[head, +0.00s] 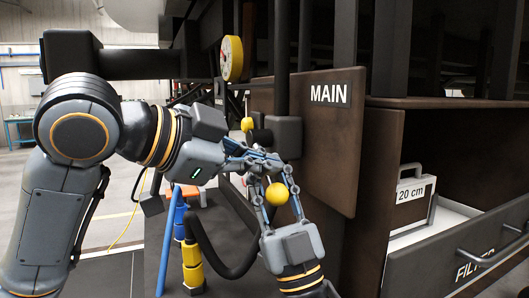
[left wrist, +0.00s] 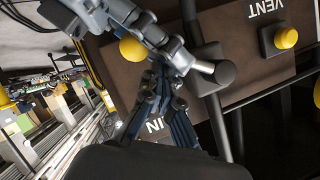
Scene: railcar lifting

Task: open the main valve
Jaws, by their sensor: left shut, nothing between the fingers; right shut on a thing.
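The "MAIN" panel (head: 329,93) is a brown plate with a dark valve body (head: 283,137) at its left edge. A lever with a yellow ball knob (head: 277,194) comes toward me from the valve. My right gripper (head: 265,160) reaches up from below, its fingers shut around the lever, with the knob between its finger links. My left gripper (head: 248,158) is shut and empty, its tips close beside the right fingertips; I cannot tell whether they touch. The left wrist view shows the valve body (left wrist: 215,72), the knob (left wrist: 132,50) and my left fingers (left wrist: 163,85). The grip point is partly hidden.
A yellow gauge (head: 232,58) stands above the valve. A "VENT" knob (left wrist: 286,38) is nearby in the left wrist view. An open "FILTER" drawer (head: 470,255) with a "20 cm" case (head: 411,195) is at right.

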